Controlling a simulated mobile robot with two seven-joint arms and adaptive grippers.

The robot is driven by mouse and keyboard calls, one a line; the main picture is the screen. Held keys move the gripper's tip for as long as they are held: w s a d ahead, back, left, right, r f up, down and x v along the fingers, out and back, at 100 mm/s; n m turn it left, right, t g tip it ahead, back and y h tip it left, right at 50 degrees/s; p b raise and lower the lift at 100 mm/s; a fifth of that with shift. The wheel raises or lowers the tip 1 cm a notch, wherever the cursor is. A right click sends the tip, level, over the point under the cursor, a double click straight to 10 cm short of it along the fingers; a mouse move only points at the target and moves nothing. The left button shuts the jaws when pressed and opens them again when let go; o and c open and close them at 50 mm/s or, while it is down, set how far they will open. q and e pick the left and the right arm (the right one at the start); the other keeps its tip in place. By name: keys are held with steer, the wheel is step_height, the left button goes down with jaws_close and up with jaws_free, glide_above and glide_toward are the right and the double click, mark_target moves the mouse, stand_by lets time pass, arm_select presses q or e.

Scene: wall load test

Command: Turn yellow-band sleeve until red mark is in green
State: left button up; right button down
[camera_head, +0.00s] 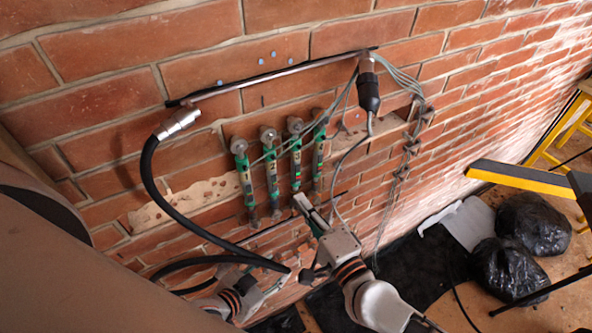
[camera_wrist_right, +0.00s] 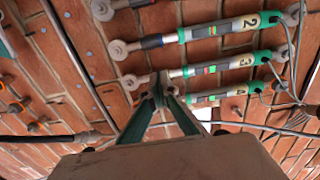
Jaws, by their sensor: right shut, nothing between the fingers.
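Several green-and-grey struts hang side by side on the brick wall. In the right wrist view they carry numbers: strut 2 (camera_wrist_right: 235,27), strut 3 (camera_wrist_right: 235,63) and strut 4 (camera_wrist_right: 232,94). Strut 2 has a blue band; I cannot make out a yellow band. Small red and green windows show on the struts. My right gripper (camera_head: 299,201) is shut and empty by the lower ends of the right-hand struts. In the wrist view its fingertips (camera_wrist_right: 160,88) overlap the lower end of strut 4 and hide its sleeve; contact is unclear. My left gripper (camera_head: 228,300) is low, partly hidden by a hose.
A black hose (camera_head: 150,185) loops down in front of the wall on the left. A dark bar (camera_head: 270,75) runs above the struts. Cables (camera_head: 410,125) hang to the right. Black bags (camera_head: 505,268) and a yellow beam (camera_head: 520,178) are at right.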

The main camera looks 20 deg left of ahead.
steer(key=shift+w+d, duration=0.35)
steer(key=shift+w, duration=0.05)
steer(key=shift+s+d, duration=0.15)
stand_by(0.5)
steer(key=shift+s+d, duration=0.2)
steer(key=shift+s+a, duration=0.1)
steer(key=shift+s, duration=0.05)
stand_by(0.4)
steer(key=shift+s+a, duration=0.2)
steer(key=shift+s, duration=0.1)
steer(key=shift+w+a, duration=0.35)
steer(key=shift+a, duration=0.1)
stand_by(0.7)
steer(key=shift+w+d, duration=0.15)
steer(key=shift+d, duration=0.15)
stand_by(0.4)
steer(key=shift+s+d, duration=0.25)
steer(key=shift+s, duration=0.05)
